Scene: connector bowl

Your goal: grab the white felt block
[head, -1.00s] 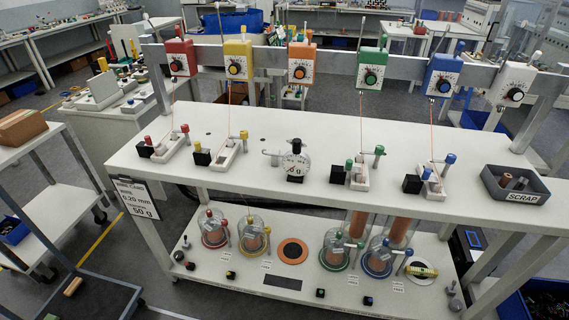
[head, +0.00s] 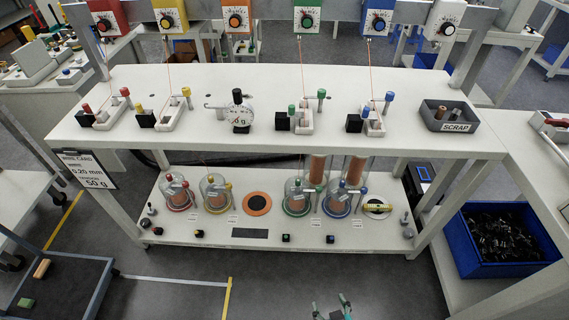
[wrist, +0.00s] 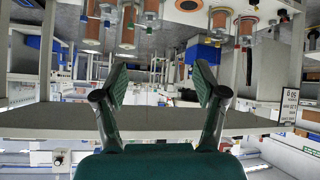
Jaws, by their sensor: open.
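I cannot pick out a white felt block with certainty. White bases with coloured posts and black cubes stand on the bench at the red (head: 104,117), yellow (head: 172,115), green (head: 304,119) and blue (head: 374,122) stations; their material is too small to tell. My gripper (head: 333,308) shows its green fingertips at the bottom of the head view, in front of the bench and apart from it. In the wrist view my gripper (wrist: 160,82) is open and empty, with its two green pads well apart. That view looks upside down.
Glass jars (head: 216,192) stand on the lower shelf. A blue bin (head: 500,240) of dark parts stands at right.

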